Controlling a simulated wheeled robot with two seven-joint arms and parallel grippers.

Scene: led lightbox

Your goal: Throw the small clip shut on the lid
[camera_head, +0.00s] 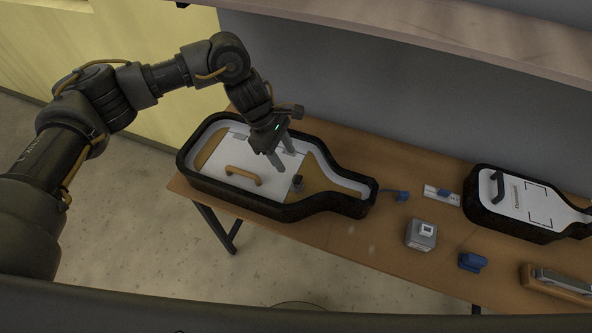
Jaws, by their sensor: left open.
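A bottle-shaped black-rimmed box (330,206) lies on the left of the wooden table. Its white lid (222,165) carries a tan handle (243,176). A small dark clip (297,183) stands at the lid's right edge, beside the tan neck part; whether it is open or shut is too small to tell. My left gripper (284,163) is open just above the lid, its fingers pointing down close to the clip. I cannot tell whether they touch it. My right gripper is not in view.
A second bottle-shaped box (517,197) with a dark handle lies on the right. A shelf (430,37) overhangs the back.

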